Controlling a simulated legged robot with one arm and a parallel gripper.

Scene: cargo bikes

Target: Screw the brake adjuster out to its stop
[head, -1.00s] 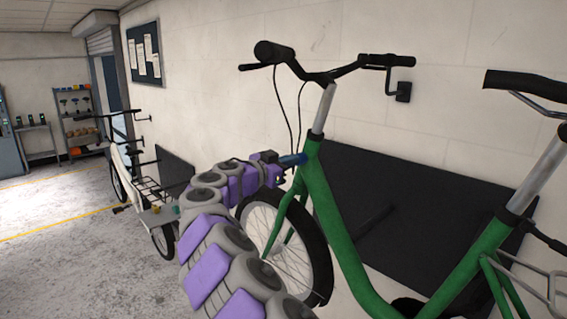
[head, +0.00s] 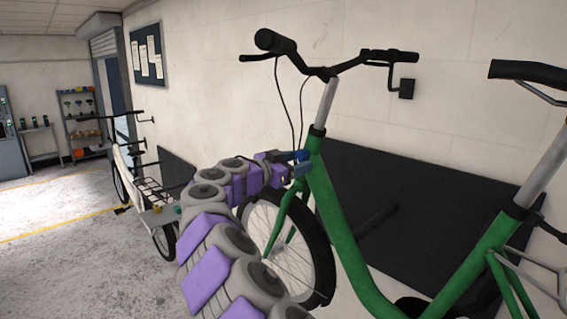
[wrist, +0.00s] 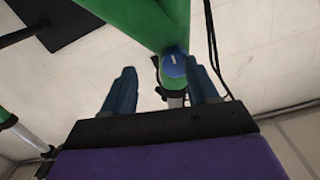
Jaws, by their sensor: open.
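The brake adjuster is a blue round knob with a white mark (wrist: 174,64), on the green head tube of the bike (head: 335,215). In the head view a bit of blue shows at the head tube beside my gripper (head: 298,157). In the wrist view my gripper (wrist: 163,92) is open, with one blue-grey finger on each side. The knob lies beyond and between the fingertips, closer to the right finger. I see a clear gap to the left finger; whether the right finger touches the knob I cannot tell.
Black cables (head: 292,110) hang from the handlebar (head: 320,70) to the head tube, and one passes by the right finger in the wrist view. A white wall (head: 450,100) stands behind. A second bike (head: 140,190) is at the left.

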